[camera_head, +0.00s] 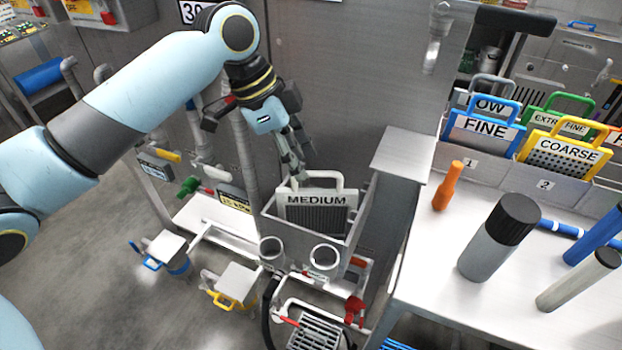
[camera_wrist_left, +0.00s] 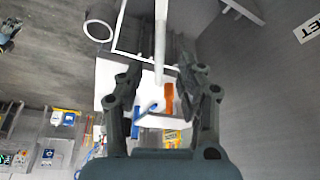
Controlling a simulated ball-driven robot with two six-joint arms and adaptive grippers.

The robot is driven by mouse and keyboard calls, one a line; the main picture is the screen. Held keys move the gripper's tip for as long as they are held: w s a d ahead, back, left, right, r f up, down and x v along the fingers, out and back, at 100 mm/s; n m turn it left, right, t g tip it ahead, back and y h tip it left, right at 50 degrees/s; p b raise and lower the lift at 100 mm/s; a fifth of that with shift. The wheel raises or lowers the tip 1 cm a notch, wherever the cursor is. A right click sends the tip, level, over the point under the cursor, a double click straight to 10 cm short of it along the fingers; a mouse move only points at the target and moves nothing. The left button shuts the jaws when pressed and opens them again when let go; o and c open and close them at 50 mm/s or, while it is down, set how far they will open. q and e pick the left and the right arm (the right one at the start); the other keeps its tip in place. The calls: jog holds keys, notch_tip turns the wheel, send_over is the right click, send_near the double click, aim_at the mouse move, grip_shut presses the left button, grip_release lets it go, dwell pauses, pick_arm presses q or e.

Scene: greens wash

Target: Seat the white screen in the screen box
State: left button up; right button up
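The white screen (camera_head: 316,200), labelled MEDIUM, stands upright in the grey metal screen box (camera_head: 300,240). Its label and handle show above the front wall. Its lower edge is hidden, so I cannot tell how deep it sits. My left gripper (camera_head: 297,172) is at the upper left of the screen's handle, pointing down. In the left wrist view its two fingers (camera_wrist_left: 160,75) are spread, with a white upright bar, apparently the handle seen edge-on, between them and a gap on each side. My right gripper is not in view.
Other screens, FINE (camera_head: 482,128) and COARSE (camera_head: 563,152) among them, stand in a rack at the right. Pipes and valves (camera_head: 190,186) crowd the box's left.

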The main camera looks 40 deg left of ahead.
pick_arm(q)
jog(key=v, duration=0.3)
jog(key=shift+a+r, duration=0.1)
jog(key=shift+r, duration=0.2)
